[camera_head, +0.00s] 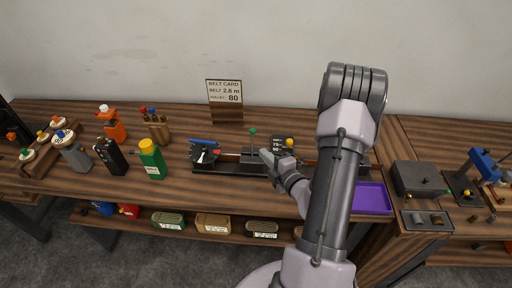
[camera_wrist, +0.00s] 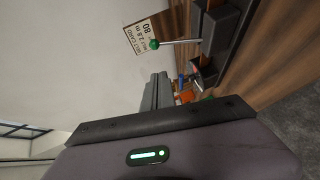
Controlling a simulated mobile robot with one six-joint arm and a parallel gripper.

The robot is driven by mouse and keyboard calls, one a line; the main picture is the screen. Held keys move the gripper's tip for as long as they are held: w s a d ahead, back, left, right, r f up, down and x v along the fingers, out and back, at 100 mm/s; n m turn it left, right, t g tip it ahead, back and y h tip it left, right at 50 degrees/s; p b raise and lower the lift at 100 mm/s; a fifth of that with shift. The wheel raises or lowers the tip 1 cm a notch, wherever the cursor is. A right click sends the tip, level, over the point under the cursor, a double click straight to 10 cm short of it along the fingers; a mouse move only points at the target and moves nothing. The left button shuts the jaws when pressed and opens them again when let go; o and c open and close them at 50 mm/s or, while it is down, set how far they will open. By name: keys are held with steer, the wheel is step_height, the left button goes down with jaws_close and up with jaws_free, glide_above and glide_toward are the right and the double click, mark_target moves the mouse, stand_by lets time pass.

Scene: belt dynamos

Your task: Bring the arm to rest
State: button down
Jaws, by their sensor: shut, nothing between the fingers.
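My gripper (camera_head: 268,157) is at the middle of the bench in the head view, over the front of a dark belt-driven rig (camera_head: 225,166). Its fingers are closed with nothing between them. The fingers also show in the wrist view (camera_wrist: 156,92), together and grey. A lever with a green knob (camera_head: 253,131) stands on the rig just behind the gripper. The green knob shows in the wrist view (camera_wrist: 154,44), apart from the fingers. My arm covers the right part of the rig.
A belt card (camera_head: 224,91) stands at the back. Orange, grey, black and green bottles or tools, including a green bottle with yellow cap (camera_head: 151,160), stand left. A purple tray (camera_head: 371,199) lies right. A grey box (camera_head: 418,180) stands on the right bench. Several labelled bins fill the lower shelf.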

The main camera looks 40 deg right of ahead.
steer(key=w+a+r+n+g+y+b, duration=0.1)
steer(key=a+r+n+g+y+b, duration=0.2)
steer(key=a+n+y, duration=0.7)
steer(key=w+a+r+n+g+y+b, duration=0.15)
steer(key=a+r+n+y+b, duration=0.3)
steer(key=a+n, duration=1.05)
steer(key=s+a+f+n+g+h+b, duration=0.3)
steer(key=s+a+n+g, duration=0.4)
steer(key=s+a+n, duration=0.55)
steer(key=s+n+h+b, duration=0.1)
steer(key=n+h, duration=0.1)
steer(key=n, duration=0.3)
steer(key=s+d+n+t+h+b, duration=0.1)
steer(key=n+b, duration=0.1)
steer(key=n, duration=0.4)
steer(key=s+n+t+h+b, duration=0.1)
steer(key=s+n+h+b, duration=0.1)
steer(key=n, duration=0.3)
steer(key=shift+d+r+n+h, duration=0.25)
steer(key=shift+d+r+h, duration=0.05)
steer(key=shift+d+h, duration=0.1)
